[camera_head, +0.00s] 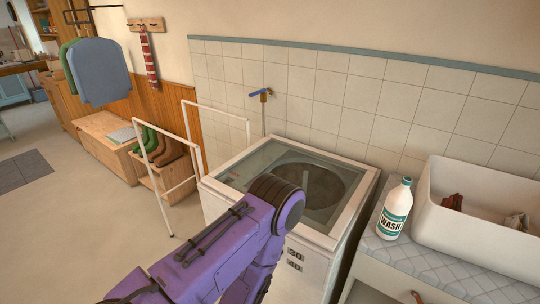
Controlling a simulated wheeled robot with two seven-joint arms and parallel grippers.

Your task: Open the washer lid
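The washer (310,262) is a white top-loading machine against the tiled wall. Its lid (243,166) has a pale frame and a see-through panel, and it appears to lie flat on top. A round dark drum opening (318,180) shows through the panel. A purple arm of mine comes in from the lower left and covers the washer's front left corner and part of the lid's front edge. No gripper or fingertips can be seen, so I cannot tell whether anything touches the lid.
A white WASH bottle (393,212) stands on a tiled counter (425,262) right of the washer, beside a white basin (480,240) holding cloths. A blue-handled tap (262,94) is behind.

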